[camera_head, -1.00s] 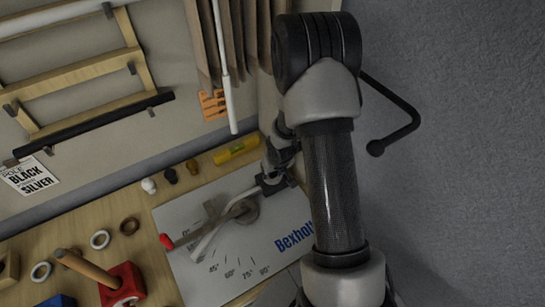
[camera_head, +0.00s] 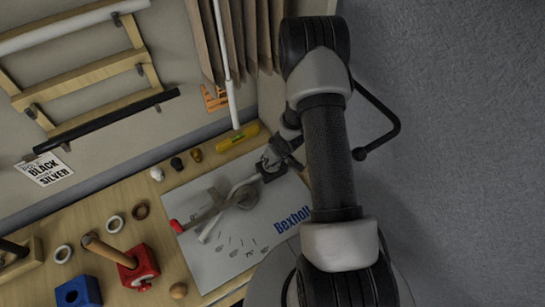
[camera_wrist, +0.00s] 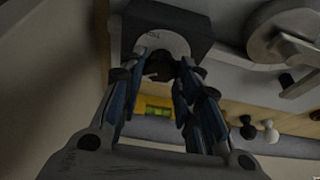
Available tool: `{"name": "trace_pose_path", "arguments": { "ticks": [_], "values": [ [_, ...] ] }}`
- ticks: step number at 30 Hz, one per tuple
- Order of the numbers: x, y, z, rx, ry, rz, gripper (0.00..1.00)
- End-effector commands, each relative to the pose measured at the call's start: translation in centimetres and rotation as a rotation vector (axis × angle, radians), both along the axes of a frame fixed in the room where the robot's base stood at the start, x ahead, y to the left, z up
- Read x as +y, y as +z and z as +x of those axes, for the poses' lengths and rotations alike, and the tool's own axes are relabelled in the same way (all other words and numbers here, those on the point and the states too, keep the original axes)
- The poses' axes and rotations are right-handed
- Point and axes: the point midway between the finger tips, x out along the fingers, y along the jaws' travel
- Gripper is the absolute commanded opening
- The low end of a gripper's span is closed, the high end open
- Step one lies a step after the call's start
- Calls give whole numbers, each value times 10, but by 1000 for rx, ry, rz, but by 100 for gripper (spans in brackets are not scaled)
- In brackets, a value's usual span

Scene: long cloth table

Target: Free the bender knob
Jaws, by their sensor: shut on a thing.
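The bender stands on a pale board printed "Bexholt" (camera_head: 285,240). It has a grey round disc (camera_head: 243,196), a lever with a red grip (camera_head: 176,226) and a dark block (camera_head: 272,173) at its far right. My gripper (camera_head: 274,158) is at that block. In the wrist view, my gripper (camera_wrist: 163,74) is shut on a small dark knob (camera_wrist: 158,70) in front of the block's pale round face (camera_wrist: 165,44). The dark block (camera_wrist: 172,18) lies just beyond the fingertips. The fingers hide part of the knob, and I cannot tell whether it is still attached.
A yellow level (camera_head: 238,137) lies behind the board, near the wall. White (camera_head: 157,174), black (camera_head: 176,163) and brown (camera_head: 195,155) small pieces stand left of it. Rings, a red block (camera_head: 140,266) and a blue block (camera_head: 78,294) occupy the table's left part.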

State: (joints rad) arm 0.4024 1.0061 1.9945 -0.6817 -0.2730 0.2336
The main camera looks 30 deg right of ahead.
Motion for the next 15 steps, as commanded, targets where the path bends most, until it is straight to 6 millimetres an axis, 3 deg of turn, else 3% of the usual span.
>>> {"name": "trace_pose_path", "arguments": {
  "ticks": [8, 9, 15],
  "values": [
    [0, 1, 1, -4, 0, -1, 7],
    [0, 1, 1, -4, 0, -1, 32],
    [0, 0, 1, -2, 0, 0, 45]
  ]
}}
